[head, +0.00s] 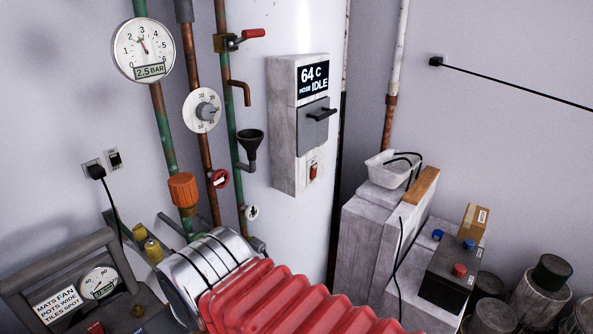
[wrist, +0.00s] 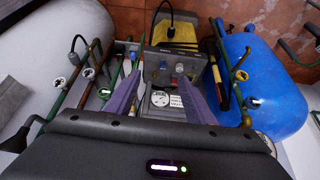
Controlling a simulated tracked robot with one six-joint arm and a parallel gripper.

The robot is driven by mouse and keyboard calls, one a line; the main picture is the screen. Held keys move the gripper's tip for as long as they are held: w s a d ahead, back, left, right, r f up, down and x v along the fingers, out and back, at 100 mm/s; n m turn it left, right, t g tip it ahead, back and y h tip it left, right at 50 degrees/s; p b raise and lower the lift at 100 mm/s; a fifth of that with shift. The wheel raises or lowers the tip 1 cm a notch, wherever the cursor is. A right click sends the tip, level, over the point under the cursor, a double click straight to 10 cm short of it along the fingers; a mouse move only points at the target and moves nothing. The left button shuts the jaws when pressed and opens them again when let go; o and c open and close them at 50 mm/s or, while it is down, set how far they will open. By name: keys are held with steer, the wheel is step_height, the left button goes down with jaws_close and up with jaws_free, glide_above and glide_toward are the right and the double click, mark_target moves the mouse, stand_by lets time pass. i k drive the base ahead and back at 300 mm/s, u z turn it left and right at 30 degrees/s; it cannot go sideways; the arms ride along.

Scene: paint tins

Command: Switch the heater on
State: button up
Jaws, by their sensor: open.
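The heater is a tall white tank (head: 312,30) in the head view. A weathered grey control box (head: 284,130) is fixed to its front. Below are a grey panel with a dark lever handle (head: 318,115) and a small red switch (head: 314,171); I cannot tell the switch's position. My gripper (wrist: 160,76) shows in the wrist view with two purple fingers apart and nothing between them. A grey panel with a dial (wrist: 160,98) lies beyond the fingers. The control box is not clearly seen there.
Pipes with a gauge (head: 143,50), a dial (head: 203,110), a red-handled valve (head: 240,39) and a funnel (head: 250,145) stand left of the box. Grey blocks, a white tub (head: 394,168) and a battery (head: 450,272) are at right. The wrist view shows a blue tank (wrist: 262,85).

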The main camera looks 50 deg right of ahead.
mark_target(313, 175)
steer(key=u, duration=1.45)
steer(key=i, duration=0.35)
steer(key=z, duration=2.85)
